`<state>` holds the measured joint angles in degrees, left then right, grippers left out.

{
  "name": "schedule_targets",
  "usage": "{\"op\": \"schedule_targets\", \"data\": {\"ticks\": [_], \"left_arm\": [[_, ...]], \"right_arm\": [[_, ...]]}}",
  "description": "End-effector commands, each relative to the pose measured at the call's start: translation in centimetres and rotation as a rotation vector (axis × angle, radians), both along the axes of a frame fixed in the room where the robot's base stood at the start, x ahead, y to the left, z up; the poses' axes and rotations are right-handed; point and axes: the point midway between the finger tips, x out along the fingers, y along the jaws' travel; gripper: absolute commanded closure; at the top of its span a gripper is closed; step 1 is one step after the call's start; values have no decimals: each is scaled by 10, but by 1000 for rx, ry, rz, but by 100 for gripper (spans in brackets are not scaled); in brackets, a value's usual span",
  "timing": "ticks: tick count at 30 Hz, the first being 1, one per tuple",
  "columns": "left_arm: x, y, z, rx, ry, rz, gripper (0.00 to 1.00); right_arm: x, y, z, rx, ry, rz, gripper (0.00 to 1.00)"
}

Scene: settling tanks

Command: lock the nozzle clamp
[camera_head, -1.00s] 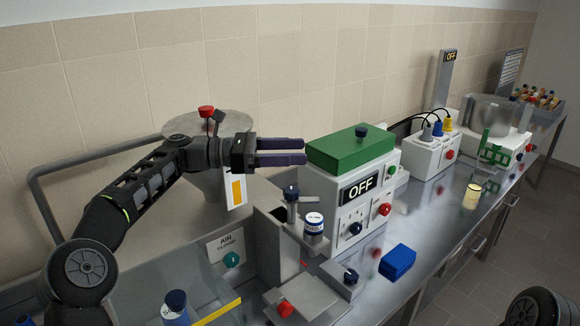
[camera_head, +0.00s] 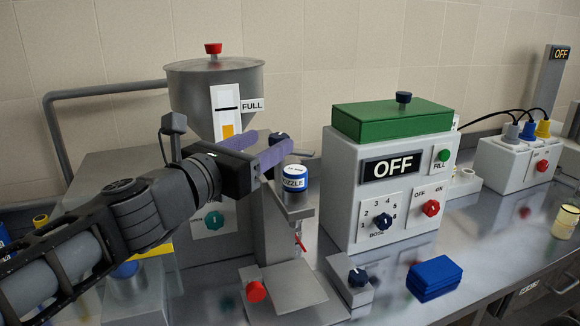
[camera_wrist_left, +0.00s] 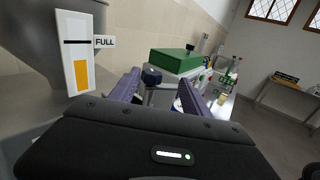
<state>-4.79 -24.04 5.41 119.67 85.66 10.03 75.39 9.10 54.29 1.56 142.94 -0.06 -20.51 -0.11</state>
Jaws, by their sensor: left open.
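The nozzle (camera_head: 294,178), a white cup with a blue band lettered NOZZLE, sits upright on the filling stand (camera_head: 265,232). A dark blue knob (camera_head: 278,138), which looks like the clamp handle, is beside it, partly hidden by my fingers. My left gripper (camera_head: 264,146) is open, its purple fingers pointing right at knob height. In the left wrist view the knob (camera_wrist_left: 152,76) shows between the fingertips, nearer the left finger; I cannot tell whether they touch. The clamp's lever is hidden. My right gripper is not in view.
A hopper (camera_head: 190,90) with a FULL gauge stands behind my gripper. A control box (camera_head: 345,195) reading OFF, with a green lid, stands to the right. A blue block (camera_head: 434,277) and a small knob block (camera_head: 349,280) are in front of it. A red knob (camera_head: 256,292) is below.

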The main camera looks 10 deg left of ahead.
Motion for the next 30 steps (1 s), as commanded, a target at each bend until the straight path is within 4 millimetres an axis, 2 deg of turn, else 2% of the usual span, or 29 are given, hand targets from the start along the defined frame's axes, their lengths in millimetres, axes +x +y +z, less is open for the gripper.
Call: {"op": "schedule_targets", "data": {"ticks": [1,3,16,20,30], "left_arm": [[-6,6,-9,-11,3,21,45],[-9,11,-12,-19,8,38,45],[-4,10,-12,-20,11,41,45],[9,6,-14,-18,11,39,45],[57,-11,-12,-19,10,39,45]], "right_arm": [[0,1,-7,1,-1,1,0],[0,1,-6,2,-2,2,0],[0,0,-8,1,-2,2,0],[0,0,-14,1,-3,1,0],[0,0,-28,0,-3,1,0]]}}
